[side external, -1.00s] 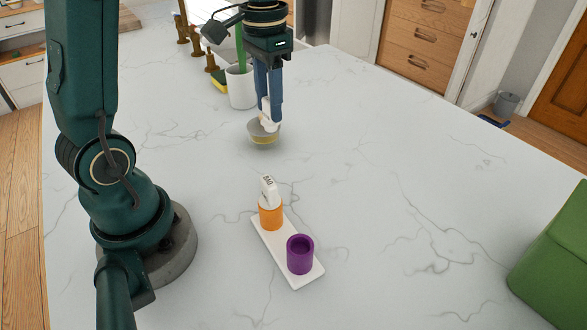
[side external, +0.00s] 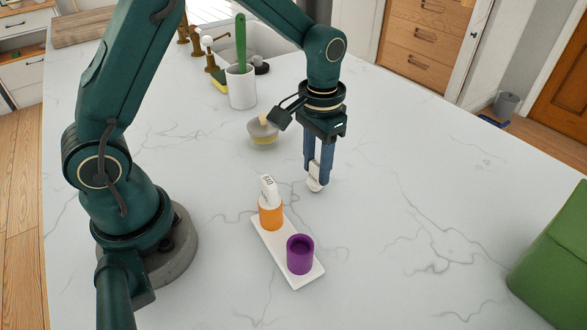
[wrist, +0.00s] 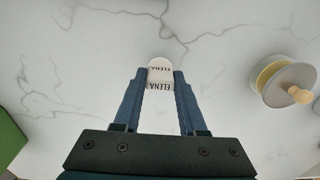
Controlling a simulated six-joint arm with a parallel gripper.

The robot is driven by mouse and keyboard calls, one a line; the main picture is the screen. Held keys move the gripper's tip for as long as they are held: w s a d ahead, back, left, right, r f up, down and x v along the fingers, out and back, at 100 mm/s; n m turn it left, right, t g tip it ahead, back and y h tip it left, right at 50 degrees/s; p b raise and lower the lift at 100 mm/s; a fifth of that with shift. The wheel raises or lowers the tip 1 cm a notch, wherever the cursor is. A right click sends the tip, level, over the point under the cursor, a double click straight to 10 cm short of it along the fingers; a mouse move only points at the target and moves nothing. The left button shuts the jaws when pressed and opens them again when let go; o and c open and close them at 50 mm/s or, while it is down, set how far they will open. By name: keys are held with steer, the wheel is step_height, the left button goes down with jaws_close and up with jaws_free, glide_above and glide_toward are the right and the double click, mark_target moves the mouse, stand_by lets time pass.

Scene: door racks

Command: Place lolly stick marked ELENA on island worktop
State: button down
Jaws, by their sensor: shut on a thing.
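My gripper (side external: 318,178) is shut on a white lolly stick marked ELENA (wrist: 160,73). In the side view the stick (side external: 314,184) shows as a small white piece between the fingertips, just above or touching the worktop; I cannot tell which. The island worktop (side external: 400,200) is white with grey veins and bare around the gripper. A second white stick with dark lettering (side external: 268,188) stands in an orange cup on a white base, left of and nearer the camera than my gripper.
The white base (side external: 273,252) also carries an empty-looking purple cup (side external: 300,254). A lidded round pot (side external: 262,132) stands behind left, near a white holder (side external: 241,88) with a green handle. A green block (side external: 555,260) is at the right edge.

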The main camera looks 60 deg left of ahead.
mark_target(318, 164)
steer(key=shift+f, duration=0.1)
steer(key=shift+c, duration=2.3)
jaws_free()
step_height(318, 164, up, 11)
steer(key=s+r+t, duration=0.1)
steer(key=s+t, duration=0.4)
steer(key=s, duration=0.9)
steer(key=shift+s+a+r+t, duration=0.2)
steer(key=shift+a+r+t, duration=0.05)
steer(key=shift+r+t, duration=0.05)
